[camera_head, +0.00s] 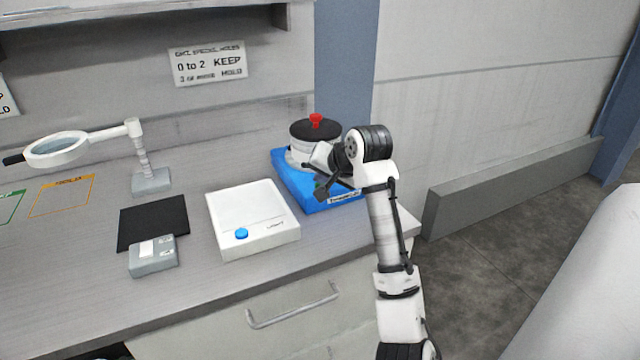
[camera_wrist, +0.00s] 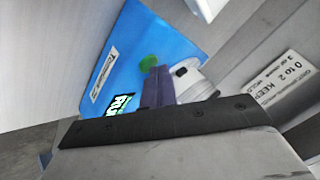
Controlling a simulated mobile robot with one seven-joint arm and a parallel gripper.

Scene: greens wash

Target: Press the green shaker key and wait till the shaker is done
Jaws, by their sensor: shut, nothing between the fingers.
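The shaker is a blue box (camera_head: 282,165) at the right end of the bench in the head view, and its blue top fills the middle of the wrist view (camera_wrist: 165,35). A pale pot with a black lid (camera_head: 305,130) and red knob stands on it. The round green key (camera_wrist: 148,61) shows on the blue face in the wrist view. My gripper (camera_head: 322,189) is shut and empty over the shaker's front. Its fingertips (camera_wrist: 156,72) are right at the key; I cannot tell whether they touch it. A small display (camera_wrist: 121,102) shows green letters beginning "RU", partly hidden.
A white device with a blue button (camera_head: 241,233) stands left of the shaker. Further left are a black mat (camera_head: 152,222), a small grey box (camera_head: 153,257) and a magnifier on a stand (camera_head: 150,180). A wall sign (camera_head: 208,64) hangs behind. The bench ends just right of the shaker.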

